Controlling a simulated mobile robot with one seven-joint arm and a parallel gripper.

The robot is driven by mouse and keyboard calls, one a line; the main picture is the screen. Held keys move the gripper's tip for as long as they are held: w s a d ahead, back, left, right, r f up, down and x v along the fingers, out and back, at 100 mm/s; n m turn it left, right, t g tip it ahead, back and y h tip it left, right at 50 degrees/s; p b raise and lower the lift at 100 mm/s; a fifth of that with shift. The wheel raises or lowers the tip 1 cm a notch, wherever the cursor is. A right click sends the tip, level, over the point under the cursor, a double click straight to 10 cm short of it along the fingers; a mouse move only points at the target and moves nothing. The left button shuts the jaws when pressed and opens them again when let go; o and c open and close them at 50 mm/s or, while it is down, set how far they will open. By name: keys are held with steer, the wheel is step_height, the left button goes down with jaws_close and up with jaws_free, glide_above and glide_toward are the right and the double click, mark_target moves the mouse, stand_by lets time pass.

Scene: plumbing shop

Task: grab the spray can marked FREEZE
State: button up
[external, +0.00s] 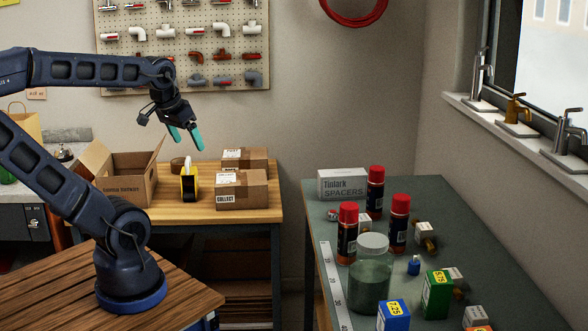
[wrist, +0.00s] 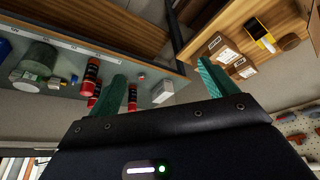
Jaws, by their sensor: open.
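Three dark spray cans with red caps stand upright on the grey-green table at the right: a back can (external: 375,196), a front left can (external: 347,240) and a right can (external: 398,230). Their labels are too small to read, so I cannot tell which is marked FREEZE. In the wrist view red cans show at the left, one (wrist: 90,76) in plain sight and others partly behind a finger. My gripper (external: 186,138) is open and empty, with teal fingers, high above the wooden bench and well left of the cans; its fingers also show in the wrist view (wrist: 160,70).
A lidded glass jar (external: 370,278) stands just in front of the cans. A Tüdark spacers box (external: 342,184) is behind them, and small boxes and fittings lie at their right. Cardboard parcels (external: 241,190) and a yellow tape dispenser (external: 190,182) sit below my gripper. A gap separates the tables.

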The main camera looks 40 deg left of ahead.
steer(key=shift+w, duration=0.1)
steer(key=shift+c, duration=0.4)
steer(key=w+d+r+m+h, duration=0.1)
steer(key=w+d+r+m, duration=0.1)
steer(key=w, duration=0.5)
steer(key=w+d+r+m, duration=0.1)
steer(key=w+d+r, duration=0.1)
steer(key=w, duration=0.4)
steer(key=m+g+h, duration=0.2)
steer(key=m+h, duration=0.1)
steer(key=m, duration=0.6)
glide_above(379, 176)
steer(key=a, duration=0.5)
step_height(379, 176, down, 16)
steer(key=x, duration=0.5)
steer(key=shift+w+a, duration=0.1)
steer(key=shift+w, duration=0.05)
steer(key=shift+x, duration=2.6)
steer(key=c, duration=1.6)
